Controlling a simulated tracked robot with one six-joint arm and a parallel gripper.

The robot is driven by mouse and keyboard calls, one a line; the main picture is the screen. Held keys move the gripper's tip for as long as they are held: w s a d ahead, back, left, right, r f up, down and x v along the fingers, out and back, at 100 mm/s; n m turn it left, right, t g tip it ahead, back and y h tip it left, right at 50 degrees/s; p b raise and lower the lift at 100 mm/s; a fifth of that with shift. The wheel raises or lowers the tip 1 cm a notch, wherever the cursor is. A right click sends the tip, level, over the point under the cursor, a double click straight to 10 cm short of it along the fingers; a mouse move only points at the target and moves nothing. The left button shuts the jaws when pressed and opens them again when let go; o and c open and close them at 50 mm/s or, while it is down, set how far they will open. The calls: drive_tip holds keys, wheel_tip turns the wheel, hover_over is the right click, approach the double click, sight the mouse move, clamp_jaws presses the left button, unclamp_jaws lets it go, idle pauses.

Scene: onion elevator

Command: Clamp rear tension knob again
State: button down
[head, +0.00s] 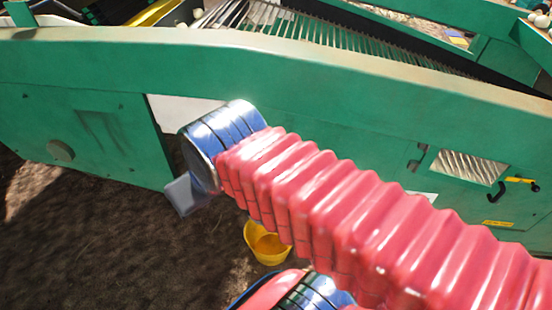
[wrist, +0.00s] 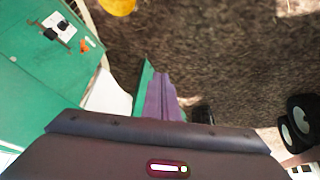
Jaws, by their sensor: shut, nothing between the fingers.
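My gripper (head: 184,195) shows in the head view as a small grey piece beyond the blue metallic wrist, low beside the green machine side. It is shut and empty, and most of it is hidden behind the wrist. I cannot tell which of these is the rear tension knob.
The green machine side (head: 370,130) spans the head view. A yellow bucket (head: 266,243) stands on the brown soil below my arm. A black handle (head: 496,191) is by a slotted opening at right. Black wheels (wrist: 303,120) show at right in the wrist view.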

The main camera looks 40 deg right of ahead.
drive_tip(key=shift+d, duration=0.15)
drive_tip(key=w+d+f+m+g+y, duration=0.1)
drive_tip(key=w+d+f+m+y, duration=0.25)
drive_tip(key=d+f+m, duration=0.95)
drive_tip(key=w+d+f+m+y, duration=0.2)
drive_tip(key=w+d+f+m, duration=0.2)
drive_tip(key=d+f+m, duration=0.75)
drive_tip(key=w+d+f+m+t+h, duration=0.1)
drive_tip(key=w+d+f+m+t, duration=0.1)
drive_tip(key=d, duration=0.7)
drive_tip(key=w+d+f+m+t, duration=0.3)
drive_tip(key=d+f+m, duration=0.2)
drive_tip(key=d, duration=0.4)
drive_tip(key=shift+f+m+h, duration=0.2)
drive_tip(key=shift+m+h, duration=0.15)
drive_tip(key=shift+m, duration=0.2)
drive_tip(key=shift+w, duration=0.1)
